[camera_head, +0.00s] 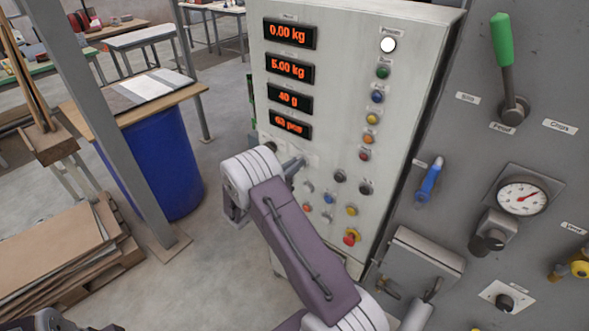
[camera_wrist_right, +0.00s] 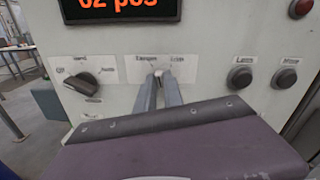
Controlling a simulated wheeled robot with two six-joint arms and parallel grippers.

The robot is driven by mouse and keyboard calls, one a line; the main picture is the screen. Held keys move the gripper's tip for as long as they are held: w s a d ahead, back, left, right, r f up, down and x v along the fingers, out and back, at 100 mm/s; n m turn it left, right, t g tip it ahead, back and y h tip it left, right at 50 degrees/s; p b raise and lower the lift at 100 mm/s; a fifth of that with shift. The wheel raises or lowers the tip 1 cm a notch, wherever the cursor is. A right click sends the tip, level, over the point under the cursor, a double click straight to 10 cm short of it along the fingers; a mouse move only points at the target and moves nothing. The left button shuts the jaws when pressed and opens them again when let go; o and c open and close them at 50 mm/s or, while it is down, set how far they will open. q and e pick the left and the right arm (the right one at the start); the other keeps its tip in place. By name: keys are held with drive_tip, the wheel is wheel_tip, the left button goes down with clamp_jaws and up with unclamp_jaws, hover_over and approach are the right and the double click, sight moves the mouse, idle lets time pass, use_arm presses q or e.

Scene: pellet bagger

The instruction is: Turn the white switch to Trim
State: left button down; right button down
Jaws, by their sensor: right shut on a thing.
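The white switch (camera_wrist_right: 159,72) is on the pale control panel, mostly covered by my fingers; only a small light part shows between the tips. Two small labels stand above it; the right one (camera_wrist_right: 177,57) seems to read Trim, the left is hard to read. My right gripper (camera_wrist_right: 160,79) is shut on the switch, its two grey fingers reaching up to the panel. In the head view the right gripper (camera_head: 297,163) meets the panel below the lowest display. Which way the switch points is hard to tell. My left gripper is not in view.
A dark knob (camera_wrist_right: 88,83) sits left of the switch. Four displays (camera_head: 289,69) stand above. A grey machine with a green-handled lever (camera_head: 504,50) stands right. A blue barrel (camera_head: 160,165) is left.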

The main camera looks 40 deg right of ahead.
drive_tip(key=shift+s+d+f+m+b, duration=0.1)
drive_tip(key=shift+s+m+b, duration=0.1)
drive_tip(key=shift+m+b, duration=2.15)
drive_tip(key=shift+s+d+f+m+b, duration=0.1)
drive_tip(key=shift+s+m+b, duration=0.1)
drive_tip(key=shift+m+b, duration=2.1)
drive_tip(key=shift+r+n+b, duration=0.1)
drive_tip(key=shift+n+b, duration=0.15)
drive_tip(key=shift+b, duration=0.1)
drive_tip(key=c, duration=1.5)
unclamp_jaws()
drive_tip(key=shift+o, duration=0.2)
drive_tip(key=shift+a, duration=0.15)
drive_tip(key=b+v, duration=0.1)
drive_tip(key=v, duration=0.8)
